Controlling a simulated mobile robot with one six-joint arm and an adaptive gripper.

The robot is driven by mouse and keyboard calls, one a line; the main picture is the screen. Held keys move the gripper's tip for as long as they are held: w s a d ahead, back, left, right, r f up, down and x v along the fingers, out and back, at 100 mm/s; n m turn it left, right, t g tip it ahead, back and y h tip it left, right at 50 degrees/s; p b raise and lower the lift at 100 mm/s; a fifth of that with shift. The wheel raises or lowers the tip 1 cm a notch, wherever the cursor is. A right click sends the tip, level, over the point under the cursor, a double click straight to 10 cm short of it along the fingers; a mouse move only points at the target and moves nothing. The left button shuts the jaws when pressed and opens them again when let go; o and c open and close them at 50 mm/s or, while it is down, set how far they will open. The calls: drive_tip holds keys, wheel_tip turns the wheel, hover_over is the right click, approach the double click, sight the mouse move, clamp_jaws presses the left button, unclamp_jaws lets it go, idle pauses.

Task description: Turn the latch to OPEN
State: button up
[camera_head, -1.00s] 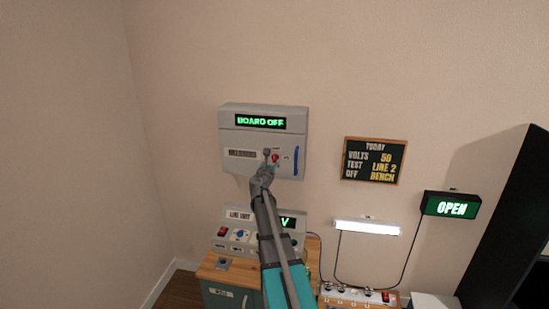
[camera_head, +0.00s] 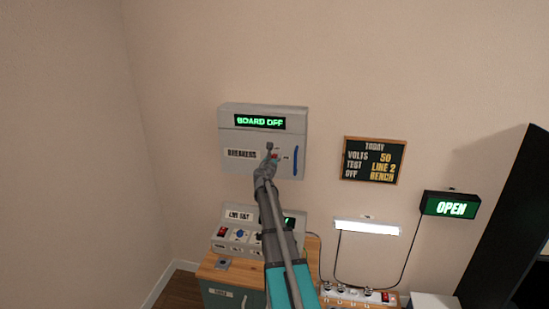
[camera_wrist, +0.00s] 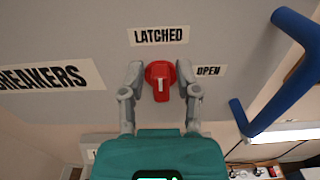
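The latch is a red round knob (camera_wrist: 160,80) with a white mark on the grey board (camera_wrist: 85,110). In the wrist view its mark stands upright, toward the LATCHED label (camera_wrist: 159,36). The OPEN label (camera_wrist: 208,71) is to its right. My gripper (camera_wrist: 160,68) has one finger on each side of the knob, apart and close to its edges; I cannot tell if they touch it.
A blue handle (camera_wrist: 285,85) stands out from the board right of the latch. Below are a labelled control panel (camera_head: 226,246) and a power strip (camera_head: 345,296). A lamp (camera_head: 366,227) and a lit OPEN sign (camera_head: 451,208) are on the wall to the right.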

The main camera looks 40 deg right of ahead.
drive_tip(key=shift+r, duration=0.1)
clamp_jaws()
drive_tip(key=shift+w+d, duration=0.1)
drive_tip(key=shift+d, duration=0.3)
drive_tip(key=shift+a, duration=0.35)
